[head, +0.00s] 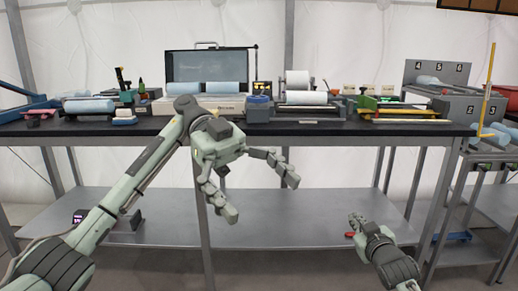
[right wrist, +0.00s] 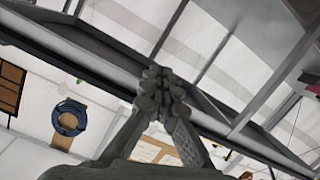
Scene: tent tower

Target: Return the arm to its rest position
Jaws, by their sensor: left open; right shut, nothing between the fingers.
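My left arm comes in from the left in the head view. Its gripper (head: 262,198) is open and empty, with its fingers spread in front of the workbench's front edge and above the lower shelf. My right gripper (head: 357,221) is low at the right in the head view, over the lower shelf, with its fingers together. In the right wrist view the right gripper (right wrist: 157,75) is shut, with nothing seen between its fingertips. Part of the right arm is cut off by the bottom edge of the head view.
A grey lower shelf (head: 290,215) holds a small red item (head: 350,234). A side cart (head: 490,150) stands at right.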

